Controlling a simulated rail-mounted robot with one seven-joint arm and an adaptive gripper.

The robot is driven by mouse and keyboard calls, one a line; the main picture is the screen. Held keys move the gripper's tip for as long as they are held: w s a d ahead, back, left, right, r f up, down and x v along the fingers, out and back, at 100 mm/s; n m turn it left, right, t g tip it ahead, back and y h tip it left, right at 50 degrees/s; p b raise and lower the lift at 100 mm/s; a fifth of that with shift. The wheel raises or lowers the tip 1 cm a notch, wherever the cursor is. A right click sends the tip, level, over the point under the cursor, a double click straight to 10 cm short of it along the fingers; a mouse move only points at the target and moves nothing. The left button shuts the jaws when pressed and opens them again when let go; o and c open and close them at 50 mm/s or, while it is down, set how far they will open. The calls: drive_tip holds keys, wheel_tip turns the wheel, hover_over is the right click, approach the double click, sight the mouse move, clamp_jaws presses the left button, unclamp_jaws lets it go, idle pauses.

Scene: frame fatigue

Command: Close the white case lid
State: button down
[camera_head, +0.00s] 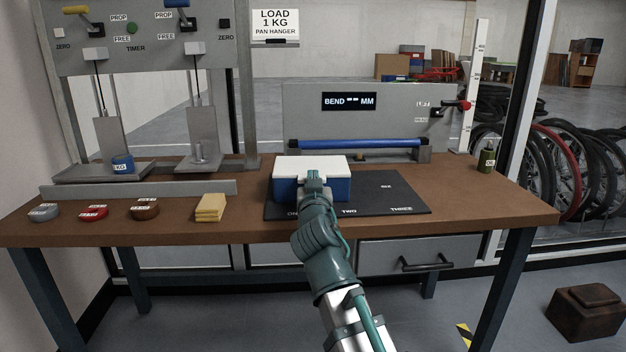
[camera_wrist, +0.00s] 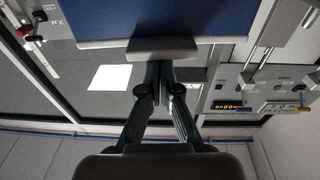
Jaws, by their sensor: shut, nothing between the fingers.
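The blue case (camera_head: 283,188) stands on the black mat (camera_head: 415,202) on the bench. Its white lid (camera_head: 310,165) lies across the top and looks flat and level; whether a small gap remains at its edge I cannot tell. My gripper (camera_head: 314,176) is at the front of the case, partly hiding its front face. In the wrist view the blue case (camera_wrist: 105,20) fills the top, with a pale grey tab (camera_wrist: 165,50) on its near edge. My gripper (camera_wrist: 160,70) is shut and empty, its fingertips close to or against that tab; contact is unclear.
Yellow pads (camera_head: 211,208) and several coloured discs, including a red one (camera_head: 94,212), lie left of the case. A blue bar (camera_head: 345,144) on the bend tester runs behind it. A green bottle (camera_head: 487,158) stands at the right. The mat's right side is clear.

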drive_tip(key=shift+d+f, duration=0.1)
drive_tip(key=shift+f, duration=0.2)
